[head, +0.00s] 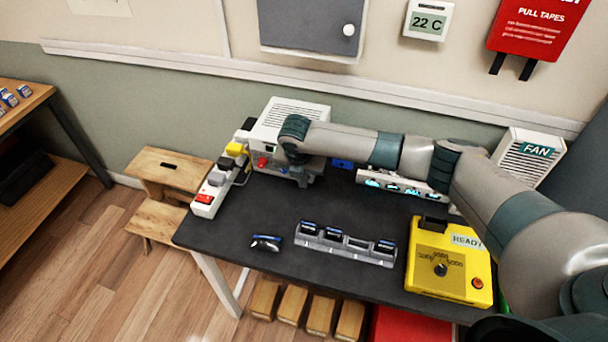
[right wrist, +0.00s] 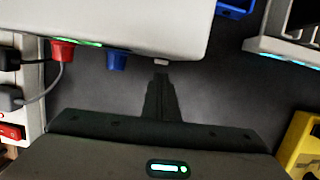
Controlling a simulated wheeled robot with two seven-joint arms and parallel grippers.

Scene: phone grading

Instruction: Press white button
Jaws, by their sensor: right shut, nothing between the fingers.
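The white box (head: 302,112) with a slotted top stands at the back left of the dark table. In the right wrist view its front edge (right wrist: 130,22) carries a red button (right wrist: 62,50), a blue button (right wrist: 117,62) and a small white button (right wrist: 161,62). The red button also shows in the head view (head: 262,162). My right gripper (right wrist: 162,80) is shut and empty. Its fingertips are just in front of the white button and look very close; I cannot tell whether they touch. In the head view my right arm hides the white button. My left gripper is not in view.
A power strip (head: 207,200) with plugs lies left of the box. A grey rack (head: 345,246), a loose blue-black item (head: 266,242) and a yellow READY tester (head: 445,268) stand towards the front. A lit tray (head: 405,187) is behind. The table's middle is clear.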

